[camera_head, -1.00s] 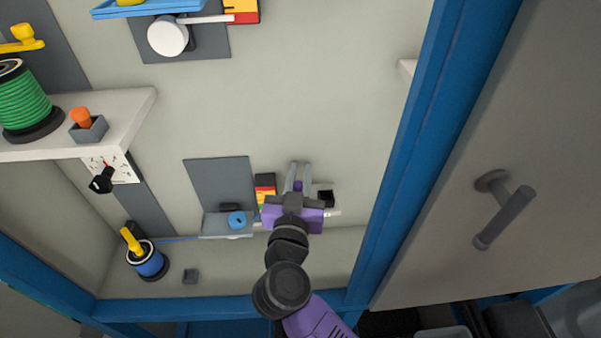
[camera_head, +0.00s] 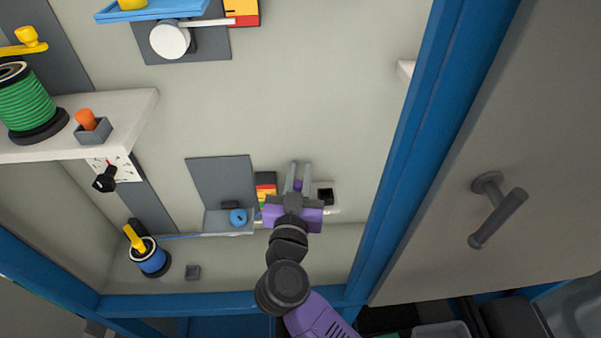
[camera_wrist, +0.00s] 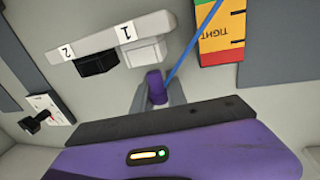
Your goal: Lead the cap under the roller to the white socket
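The purple cap (camera_wrist: 155,85) sits between the fingertips of my gripper (camera_wrist: 157,92), which look shut on it. In the head view my gripper (camera_head: 298,178) is raised at the wall, right of the blue roller (camera_head: 238,217). A blue cable (camera_wrist: 192,45) runs from the cap up and right in the wrist view. The white socket (camera_wrist: 143,53), under label 1, is just beyond the cap, and a gap seems to show between them. The black socket (camera_wrist: 97,63), under label 2, is beside it; it also shows in the head view (camera_head: 326,196). My gripper hides the white socket there.
A coloured tension gauge marked TIGHT (camera_wrist: 221,32) is right of the cap in the wrist view. A blue spool (camera_head: 151,259) stands at lower left. A shelf (camera_head: 130,110) holds a green spool (camera_head: 27,102). A blue frame post (camera_head: 420,150) stands to the right.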

